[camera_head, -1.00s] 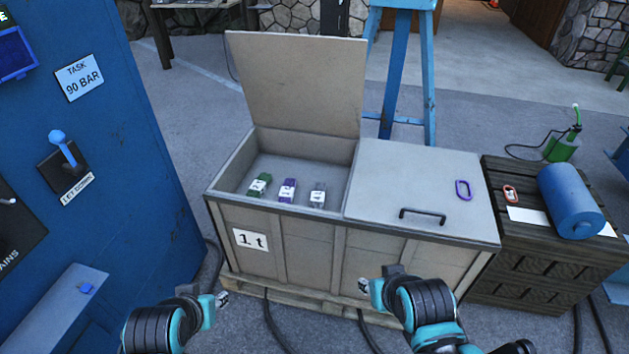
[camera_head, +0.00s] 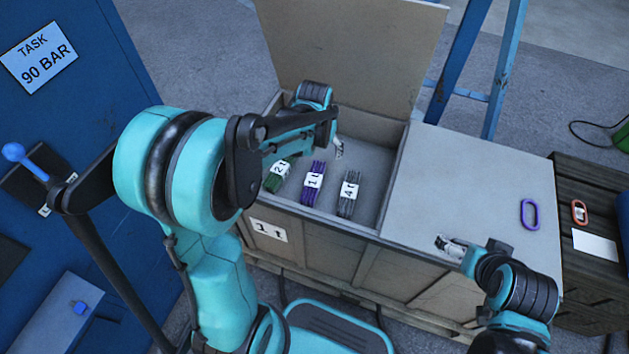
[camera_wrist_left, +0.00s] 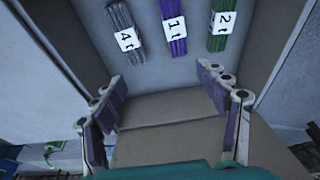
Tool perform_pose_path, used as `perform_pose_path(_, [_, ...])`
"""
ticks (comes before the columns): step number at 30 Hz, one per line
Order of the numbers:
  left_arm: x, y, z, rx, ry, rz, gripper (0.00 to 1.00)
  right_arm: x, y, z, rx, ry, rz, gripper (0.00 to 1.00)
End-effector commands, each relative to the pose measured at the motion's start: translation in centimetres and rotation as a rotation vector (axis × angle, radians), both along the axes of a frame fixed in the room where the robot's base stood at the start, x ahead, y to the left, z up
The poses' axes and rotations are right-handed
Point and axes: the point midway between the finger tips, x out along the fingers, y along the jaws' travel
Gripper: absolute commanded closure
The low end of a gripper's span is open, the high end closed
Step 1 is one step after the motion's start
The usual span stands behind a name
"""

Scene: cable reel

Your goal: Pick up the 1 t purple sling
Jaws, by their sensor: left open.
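The purple sling (camera_head: 313,184) with a "1 t" tag lies in the open compartment of the chest, between a green sling (camera_head: 278,174) tagged "2 t" and a grey sling (camera_head: 349,194) tagged "4 t". My left gripper (camera_head: 338,148) is over the back part of this compartment, beyond the slings in the head view. In the left wrist view its fingers (camera_wrist_left: 160,84) are wide apart with nothing between them. The purple sling (camera_wrist_left: 174,28) shows there ahead of the fingers, untouched. My right gripper (camera_head: 452,246) is near the front edge of the closed lid; its jaw opening is unclear.
The raised lid (camera_head: 345,45) stands behind the open compartment. The closed lid (camera_head: 455,185) beside it carries a purple ring (camera_head: 530,214). A dark wooden crate (camera_head: 590,265) stands at the right, and a blue panel (camera_head: 95,215) at the left.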

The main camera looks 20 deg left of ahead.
Motion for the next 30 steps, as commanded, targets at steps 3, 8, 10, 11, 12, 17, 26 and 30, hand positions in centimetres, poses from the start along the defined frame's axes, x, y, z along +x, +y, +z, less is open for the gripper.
perform_pose_path(3, [3.0, 1.6, -4.3, -0.007, 0.067, 0.019, 0.26, 0.0, 0.0, 0.7, 0.000, 0.000, 0.000, 0.00])
perform_pose_path(8, [5.1, 3.4, -10.9, -0.019, 0.154, 0.040, 0.26, 0.0, 0.0, 1.3, 0.000, 0.000, 0.000, 0.00])
perform_pose_path(10, [5.5, 4.1, -13.5, -0.025, 0.184, 0.048, 0.26, 0.0, 0.0, 1.5, 0.000, 0.000, 0.000, 0.00])
perform_pose_path(11, [5.7, 4.3, -14.6, -0.027, 0.195, 0.050, 0.26, 0.0, 0.0, 1.6, 0.000, 0.000, 0.000, 0.00])
perform_pose_path(12, [5.7, 4.5, -15.8, -0.029, 0.210, 0.054, 0.26, 0.0, 0.0, 1.6, 0.000, 0.000, 0.000, 0.00])
perform_pose_path(17, [5.7, 5.2, -19.1, -0.036, 0.245, 0.062, 0.26, 0.0, 0.0, 1.8, 0.000, 0.000, 0.000, 0.00])
perform_pose_path(26, [5.6, 5.3, -22.7, -0.037, 0.254, 0.064, 0.26, 0.0, 0.0, 0.6, 0.000, 0.000, 0.000, 0.00])
perform_pose_path(30, [5.8, 5.2, -24.1, -0.038, 0.253, 0.063, 0.26, 0.0, 0.0, -0.2, 0.000, 0.000, 0.000, 0.00])
